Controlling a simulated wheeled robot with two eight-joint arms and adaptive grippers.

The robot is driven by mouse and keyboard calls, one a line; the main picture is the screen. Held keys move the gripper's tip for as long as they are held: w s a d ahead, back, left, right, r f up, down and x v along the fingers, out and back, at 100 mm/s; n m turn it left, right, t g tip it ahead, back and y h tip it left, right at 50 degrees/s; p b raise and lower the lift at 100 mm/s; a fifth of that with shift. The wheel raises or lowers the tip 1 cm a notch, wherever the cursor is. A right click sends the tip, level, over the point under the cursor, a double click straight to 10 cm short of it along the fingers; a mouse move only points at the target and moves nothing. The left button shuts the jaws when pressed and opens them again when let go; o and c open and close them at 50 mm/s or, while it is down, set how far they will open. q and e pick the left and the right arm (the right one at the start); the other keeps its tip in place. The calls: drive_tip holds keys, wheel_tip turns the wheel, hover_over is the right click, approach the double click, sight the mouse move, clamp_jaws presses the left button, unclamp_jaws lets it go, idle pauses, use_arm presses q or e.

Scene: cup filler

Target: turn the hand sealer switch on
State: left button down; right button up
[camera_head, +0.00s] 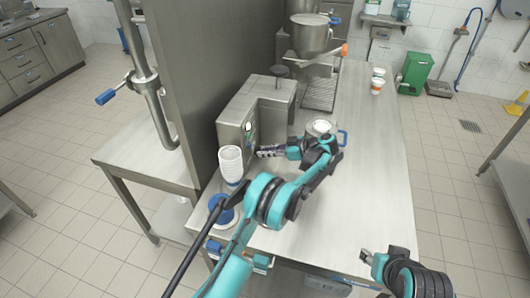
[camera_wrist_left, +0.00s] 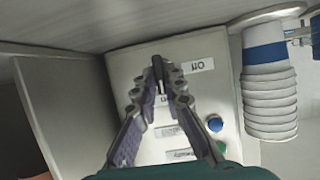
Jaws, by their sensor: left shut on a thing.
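The hand sealer (camera_head: 272,98) is a grey metal box on the steel table, with a dark round knob on top. Its front panel (camera_wrist_left: 205,100) fills the middle of the left wrist view, with an upside-down "Off" label (camera_wrist_left: 198,66), another label partly between my fingers, and blue and green buttons. My left gripper (camera_head: 262,152) is at this panel. In the left wrist view its fingers (camera_wrist_left: 160,75) converge, shut on the small dark switch (camera_wrist_left: 158,62), which they mostly hide. The switch's position cannot be told. My right gripper (camera_head: 368,257) is low at the right, its opening unclear.
A stack of white cups (camera_head: 231,160) stands left of my left gripper, close to the sealer; it also shows in the left wrist view (camera_wrist_left: 270,100). A steel hopper (camera_head: 310,38) stands behind. Small cups (camera_head: 377,86) are at the back right. The table's right side (camera_head: 375,160) is clear.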

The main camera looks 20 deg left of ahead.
use_arm(q)
drive_tip(key=c, duration=1.6)
unclamp_jaws()
drive_tip(key=v, duration=1.2)
